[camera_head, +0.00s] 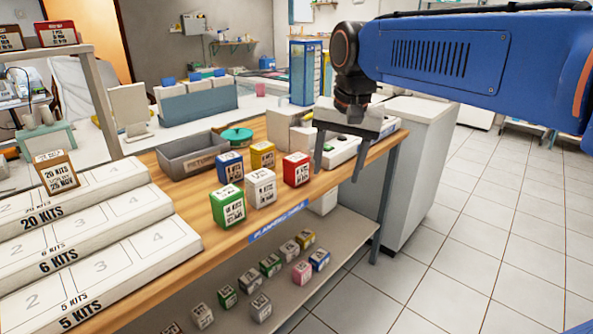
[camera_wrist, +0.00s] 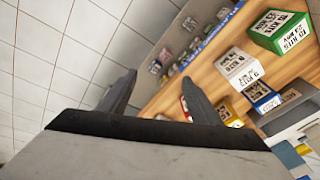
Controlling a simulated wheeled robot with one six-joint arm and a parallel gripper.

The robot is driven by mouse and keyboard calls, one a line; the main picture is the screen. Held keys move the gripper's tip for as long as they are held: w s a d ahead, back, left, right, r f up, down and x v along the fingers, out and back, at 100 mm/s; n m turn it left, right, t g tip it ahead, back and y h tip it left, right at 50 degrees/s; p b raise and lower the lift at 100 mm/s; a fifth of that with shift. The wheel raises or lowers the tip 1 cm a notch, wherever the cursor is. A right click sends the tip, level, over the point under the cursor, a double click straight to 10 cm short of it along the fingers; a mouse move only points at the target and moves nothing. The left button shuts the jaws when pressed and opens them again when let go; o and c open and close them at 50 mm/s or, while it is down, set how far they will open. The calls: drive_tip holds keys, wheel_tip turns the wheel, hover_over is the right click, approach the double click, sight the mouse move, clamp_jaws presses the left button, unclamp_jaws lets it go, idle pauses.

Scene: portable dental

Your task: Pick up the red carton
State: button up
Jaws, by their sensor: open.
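The red carton (camera_head: 296,170) stands upright on the wooden table, at the right end of a small group of cartons. My gripper (camera_head: 337,170) is open and empty, just right of the red carton and apart from it, over the table's right edge. In the wrist view, my gripper (camera_wrist: 158,80) shows two spread fingers with nothing between them. A sliver of the red carton (camera_wrist: 186,108) shows there beside the right finger, which hides most of it.
Green (camera_head: 227,207), white (camera_head: 261,188), blue (camera_head: 230,168) and yellow (camera_head: 262,156) cartons stand close by on the left. A grey tray (camera_head: 193,157) lies behind them. Several small boxes sit on the lower shelf (camera_head: 345,240). Tiled floor (camera_head: 490,220) is open at right.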

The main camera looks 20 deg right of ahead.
sight(297, 156)
drive_tip(key=w+a+r+m+g, duration=0.1)
drive_tip(key=w+a+r+m, duration=0.2)
drive_tip(key=w, duration=0.5)
drive_tip(key=w+a+r+m+g, duration=0.1)
drive_tip(key=w+r+m, duration=0.2)
drive_tip(key=w+r, duration=0.4)
drive_tip(key=f, duration=0.9)
drive_tip(key=w+f, duration=0.1)
drive_tip(key=f, duration=0.3)
drive_tip(key=shift+w+a+f, duration=0.1)
drive_tip(key=shift+f, duration=0.25)
drive_tip(key=shift+s+a+f, duration=0.1)
drive_tip(key=shift+s+f, duration=0.05)
drive_tip(key=shift+f, duration=1.15)
drive_tip(key=shift+s+a+f, duration=0.1)
drive_tip(key=shift+f, duration=1.15)
drive_tip(key=shift+c, duration=0.4)
drive_tip(key=c, duration=1.1)
drive_tip(key=shift+o, duration=0.2)
drive_tip(key=shift+r, duration=0.15)
